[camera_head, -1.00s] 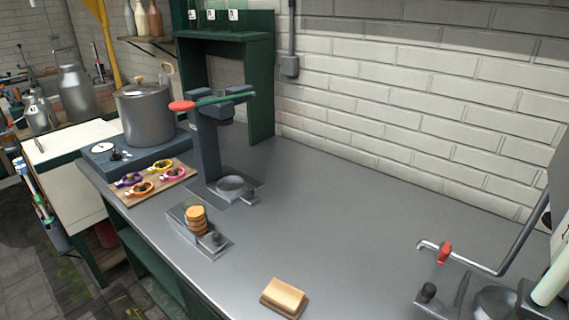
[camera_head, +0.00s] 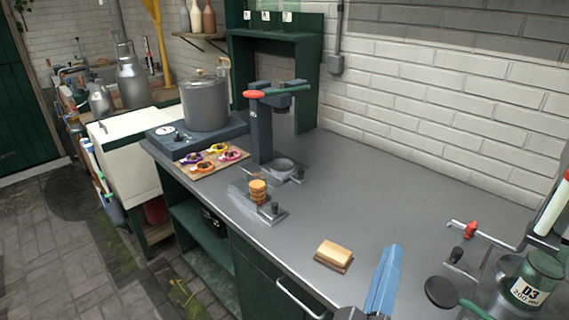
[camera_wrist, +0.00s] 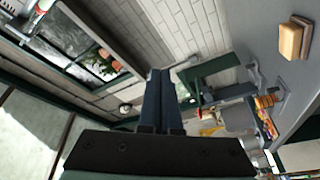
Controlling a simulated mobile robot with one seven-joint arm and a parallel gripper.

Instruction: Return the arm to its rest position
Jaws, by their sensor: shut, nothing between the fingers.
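My gripper (camera_head: 394,250) shows at the bottom of the head view as a slim blue pair of fingers pointing up, in front of the counter. In the wrist view my gripper (camera_wrist: 160,72) is at the middle, its blue fingers side by side with nothing between them. It is shut and empty. It appears apart from the counter and from the butter-like block (camera_head: 334,252), which lies left of it in the head view. The rest of my arm is mostly out of the head view.
The grey counter (camera_head: 400,190) holds a press with a red-tipped lever (camera_head: 262,125), a stack of round biscuits (camera_head: 258,192), a metal pot (camera_head: 205,102) and a board of colourful rings. A jar labelled D3 (camera_head: 535,285) and a red-handled tap (camera_head: 471,229) stand right. Floor is open at left.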

